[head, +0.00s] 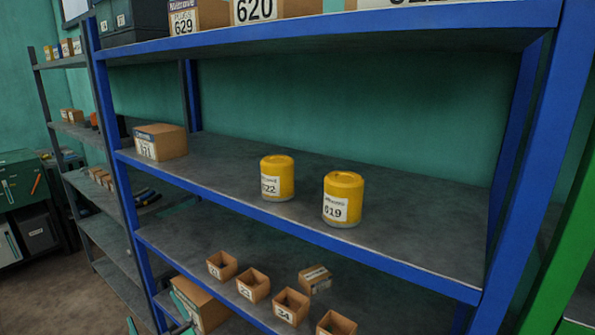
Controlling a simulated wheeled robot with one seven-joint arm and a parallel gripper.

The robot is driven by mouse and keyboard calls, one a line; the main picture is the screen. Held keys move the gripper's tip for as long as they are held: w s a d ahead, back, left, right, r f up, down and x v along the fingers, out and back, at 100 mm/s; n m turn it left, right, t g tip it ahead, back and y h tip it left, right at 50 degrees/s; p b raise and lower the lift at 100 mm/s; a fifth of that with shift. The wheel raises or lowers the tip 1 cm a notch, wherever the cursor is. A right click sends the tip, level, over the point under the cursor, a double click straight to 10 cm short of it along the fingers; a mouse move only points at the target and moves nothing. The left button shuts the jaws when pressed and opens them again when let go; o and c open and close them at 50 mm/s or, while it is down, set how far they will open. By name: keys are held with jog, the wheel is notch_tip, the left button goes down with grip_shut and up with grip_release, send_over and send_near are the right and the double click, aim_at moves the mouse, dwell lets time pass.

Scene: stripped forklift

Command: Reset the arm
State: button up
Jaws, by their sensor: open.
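My gripper (156,315) shows only partly at the bottom edge of the head view, left of centre. Its two slim teal fingers stand apart, and I see nothing held between them. It is low in front of the blue shelf rack (300,237), near a cardboard box (203,308) on a low level. I cannot tell how far it is from that box. The rest of my arm is out of view.
Yellow canisters 622 (278,181) and 619 (343,201) stand on the middle shelf, with a cardboard box (160,143) at its left. Small open boxes (253,284) sit below. A grey rack (88,178) stands left; a green post (565,255) stands right.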

jog(key=s+d+f+m+t+h, duration=0.1)
jog(key=s+d+f+m+h, duration=0.3)
jog(key=s+d+f, duration=0.65)
jog(key=s+d+f+m+t+h, duration=0.1)
jog(key=s+d+f+m+h, duration=0.35)
jog(key=s+d+f, duration=0.65)
jog(key=s+d+r+m+h, duration=0.1)
jog(key=s+d+r+h, duration=0.25)
jog(key=s+d, duration=1)
jog(key=s+d+r, duration=0.2)
jog(key=s+r, duration=0.2)
jog(key=s, duration=0.3)
jog(key=s+d+r+g+h, duration=0.1)
jog(key=s+r, duration=0.3)
jog(key=s, duration=0.4)
jog(key=shift+d+m, duration=0.35)
jog(key=shift+d, duration=0.4)
